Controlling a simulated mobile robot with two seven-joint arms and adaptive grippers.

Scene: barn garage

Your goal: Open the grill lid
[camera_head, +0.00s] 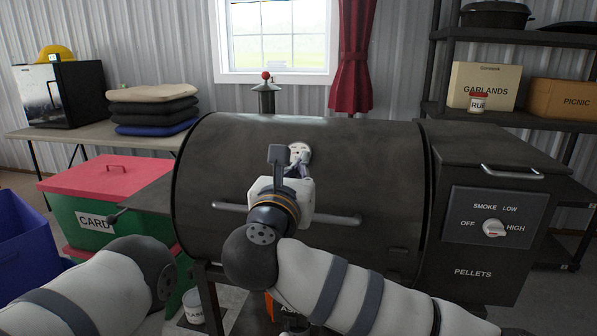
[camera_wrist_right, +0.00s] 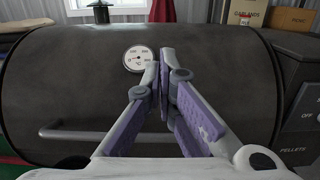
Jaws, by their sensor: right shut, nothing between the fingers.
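The grill lid (camera_head: 375,165) is a large dark barrel shape in the middle of the head view, and it is down. It fills most of the right wrist view (camera_wrist_right: 70,85). Its long grey handle (camera_head: 340,219) runs across the lower front, partly hidden behind my right gripper. The handle also shows in the wrist view (camera_wrist_right: 85,134). My right gripper (camera_head: 302,165) is in front of the lid, above the handle line, near the round white gauge (camera_wrist_right: 138,59). Its purple-padded fingers (camera_wrist_right: 164,58) are together with nothing between them. My left gripper is out of view.
A pellet box with a dial (camera_head: 493,228) adjoins the grill on the right. A side shelf (camera_head: 145,200) juts out left, near a green bin with a red lid (camera_head: 95,176). A blue bin (camera_head: 25,245) stands far left. Shelving (camera_head: 510,120) is back right.

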